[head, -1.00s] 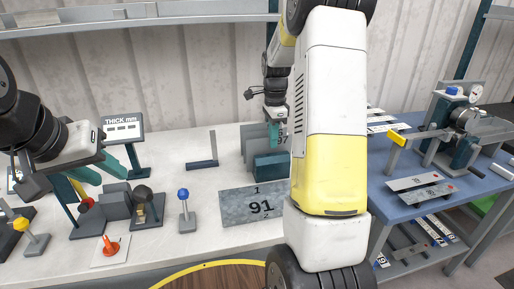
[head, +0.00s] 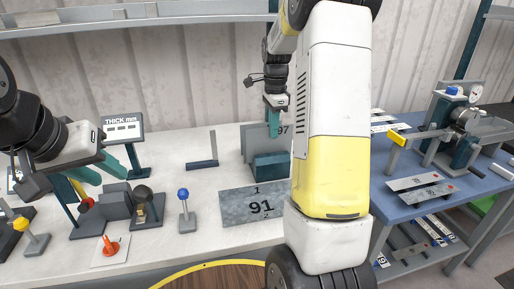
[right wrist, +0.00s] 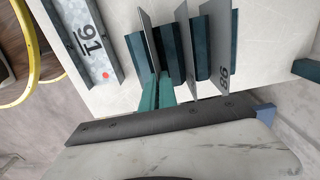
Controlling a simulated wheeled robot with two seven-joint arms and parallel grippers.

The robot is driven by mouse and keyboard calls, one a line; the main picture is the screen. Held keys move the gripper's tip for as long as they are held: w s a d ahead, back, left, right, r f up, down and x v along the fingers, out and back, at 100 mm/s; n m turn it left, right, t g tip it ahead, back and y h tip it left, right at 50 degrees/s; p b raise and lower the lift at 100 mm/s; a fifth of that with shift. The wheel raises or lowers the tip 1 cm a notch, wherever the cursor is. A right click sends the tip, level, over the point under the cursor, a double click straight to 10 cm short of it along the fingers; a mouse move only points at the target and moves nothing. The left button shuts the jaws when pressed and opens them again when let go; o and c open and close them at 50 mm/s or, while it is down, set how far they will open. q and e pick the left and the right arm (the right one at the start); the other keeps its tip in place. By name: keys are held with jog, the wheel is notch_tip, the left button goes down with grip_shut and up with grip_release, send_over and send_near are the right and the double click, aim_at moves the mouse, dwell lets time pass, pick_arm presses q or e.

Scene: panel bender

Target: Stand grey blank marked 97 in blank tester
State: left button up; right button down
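The grey blank marked 97 (head: 284,131) stands upright in a teal slotted rack (head: 272,166) on the white table. My right gripper (head: 275,128) points down at the upper part of this blank. In the right wrist view its teal fingers (right wrist: 157,92) are close together at the edge of the front standing blank (right wrist: 150,40); whether they grip it cannot be told. Other blanks stand behind it, one with a label that looks like 96 (right wrist: 224,78). My left gripper (head: 95,170) is open and empty over the left fixtures. I cannot say for sure which device is the blank tester.
A plate marked 91 (head: 258,206) lies in front of the rack. A blue-knobbed post (head: 184,208), an orange knob (head: 110,246) and a THICK mm sign (head: 122,128) stand left. A blue table (head: 400,205) at right carries a gauge device (head: 462,125). My right arm hides part of the middle.

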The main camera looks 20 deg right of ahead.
jog(key=shift+r, duration=3.6)
jog(key=shift+a, duration=0.1)
